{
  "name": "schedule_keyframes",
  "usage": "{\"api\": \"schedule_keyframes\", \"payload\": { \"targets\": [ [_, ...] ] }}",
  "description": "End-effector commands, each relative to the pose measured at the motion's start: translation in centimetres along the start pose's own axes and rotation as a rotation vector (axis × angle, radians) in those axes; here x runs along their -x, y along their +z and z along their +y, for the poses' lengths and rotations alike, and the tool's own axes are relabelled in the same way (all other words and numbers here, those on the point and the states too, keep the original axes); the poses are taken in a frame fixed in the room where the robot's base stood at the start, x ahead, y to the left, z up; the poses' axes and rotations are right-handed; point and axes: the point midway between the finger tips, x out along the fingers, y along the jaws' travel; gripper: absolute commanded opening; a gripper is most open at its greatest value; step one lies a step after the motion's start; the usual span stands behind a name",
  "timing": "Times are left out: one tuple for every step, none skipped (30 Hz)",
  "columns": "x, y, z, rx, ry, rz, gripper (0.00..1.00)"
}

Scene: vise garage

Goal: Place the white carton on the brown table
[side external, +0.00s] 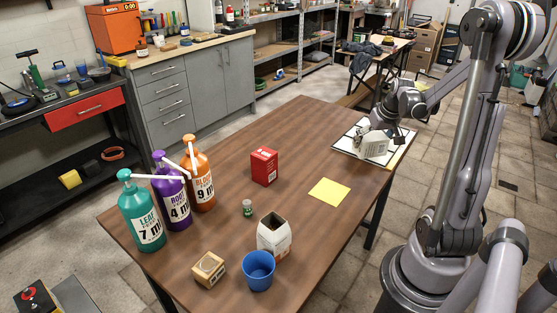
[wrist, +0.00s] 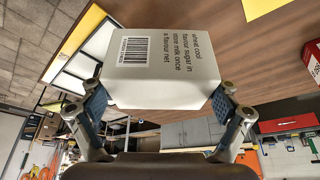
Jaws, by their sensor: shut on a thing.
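My gripper (wrist: 158,104) is shut on the white carton (wrist: 165,65). Its two blue-padded fingers press the carton's opposite sides in the wrist view. The carton has black print and a barcode on the face toward the camera. In the side view the carton (side external: 375,147) is at the far right end of the brown table (side external: 215,255), over or on a white board with a dark edge (side external: 346,146). I cannot tell whether the carton touches the board. My gripper (side external: 366,130) partly hides it.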

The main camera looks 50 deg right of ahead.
Motion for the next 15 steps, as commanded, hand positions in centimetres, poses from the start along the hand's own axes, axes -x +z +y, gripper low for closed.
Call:
{"api": "schedule_keyframes", "payload": {
  "targets": [
    [-0.8,-0.4,-1.0,0.005,-0.002,0.002,0.35],
    [-1.3,-0.6,-1.4,0.006,-0.002,0.001,0.35],
    [-1.9,-0.9,-2.0,0.005,-0.002,0.001,0.35],
    [-2.4,-1.1,-2.5,0.006,-0.001,0.001,0.35],
    [-2.8,-1.2,-3.0,0.005,-0.001,0.001,0.35],
    [-3.4,-1.5,-3.6,0.005,-0.002,0.001,0.35],
    [-3.8,-1.6,-4.0,0.004,-0.002,0.001,0.35],
    [-4.2,-1.8,-4.4,0.004,-0.002,0.001,0.35],
    [-4.7,-2.0,-4.8,0.003,-0.001,0.001,0.35],
    [-5.0,-2.1,-5.1,0.003,0.000,0.001,0.35],
    [-5.2,-2.2,-5.3,0.002,0.000,0.001,0.35],
    [-5.5,-2.3,-5.6,0.001,0.000,0.001,0.35],
    [-5.6,-2.4,-5.8,0.001,0.000,0.001,0.35],
    [-5.7,-2.4,-5.9,0.001,0.000,0.001,0.35],
    [-5.9,-2.4,-6.0,0.000,0.000,0.001,0.35]
  ]
}}
